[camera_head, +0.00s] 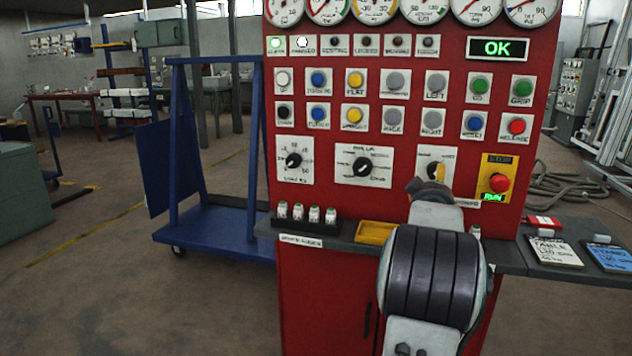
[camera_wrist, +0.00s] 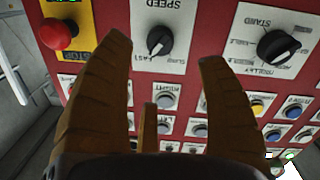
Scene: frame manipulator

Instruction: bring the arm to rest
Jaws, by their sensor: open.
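My gripper (camera_head: 428,180) is raised in front of the red control panel (camera_head: 330,215), close to the lower right knob. My arm reaches up to it from the bottom of the picture and hides part of the panel's front. In the wrist view my gripper (camera_wrist: 165,50) has its brown fingers spread wide with nothing between them. The black SPEED knob (camera_wrist: 160,41) shows in the gap beyond the fingertips. I cannot tell whether a finger touches the panel.
A red stop button (camera_head: 500,183) sits right of my gripper. The ledge holds several small white-topped items (camera_head: 298,212), a yellow tray (camera_head: 375,233) and tags (camera_head: 553,252). A blue cart (camera_head: 215,226) stands left. Hoses (camera_head: 570,187) lie on the floor at right.

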